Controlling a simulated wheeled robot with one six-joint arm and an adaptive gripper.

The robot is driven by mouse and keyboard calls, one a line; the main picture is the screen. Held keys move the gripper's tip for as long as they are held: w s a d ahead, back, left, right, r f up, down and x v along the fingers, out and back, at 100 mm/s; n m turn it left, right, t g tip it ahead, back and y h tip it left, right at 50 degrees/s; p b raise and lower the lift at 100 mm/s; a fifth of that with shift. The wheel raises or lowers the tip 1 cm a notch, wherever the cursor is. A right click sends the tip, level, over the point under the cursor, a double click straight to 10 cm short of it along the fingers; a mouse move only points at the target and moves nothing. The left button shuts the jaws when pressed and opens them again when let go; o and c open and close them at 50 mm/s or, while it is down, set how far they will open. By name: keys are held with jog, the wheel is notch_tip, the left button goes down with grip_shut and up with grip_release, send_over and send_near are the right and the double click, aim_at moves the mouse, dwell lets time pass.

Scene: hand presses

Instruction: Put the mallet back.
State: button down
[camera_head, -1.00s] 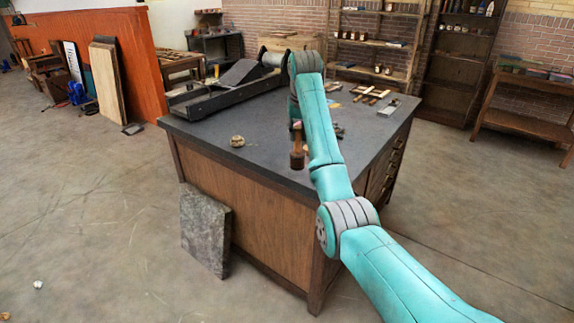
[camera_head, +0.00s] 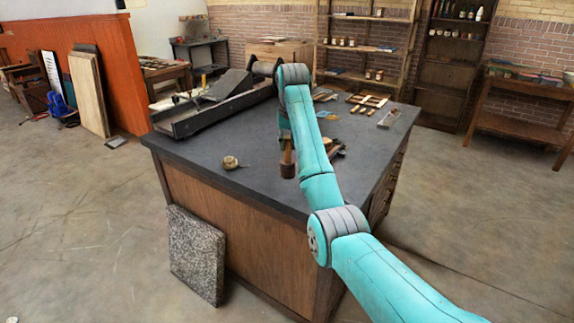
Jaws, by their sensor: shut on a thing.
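The mallet (camera_head: 288,165) has a brown wooden head and a paler handle above it. It hangs head down, upright or nearly so, over the near part of the dark worktop, just left of my teal arm. My gripper (camera_head: 285,136) is at the top of the handle, shut on it, and is partly hidden by my arm. I cannot tell whether the mallet's head touches the worktop. No distinct holder for the mallet can be made out.
A black press (camera_head: 215,105) takes up the worktop's (camera_head: 205,155) back left. A small round tan object (camera_head: 230,162) lies near the front edge. Wooden frames (camera_head: 368,100) and a grey bar (camera_head: 389,118) lie at the back right. A stone slab (camera_head: 196,256) leans on the cabinet.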

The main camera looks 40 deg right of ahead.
aim_at(288, 162)
jog(key=shift+f, duration=3.15)
jog(key=c, duration=1)
grip_release()
jog(key=shift+o, duration=0.2)
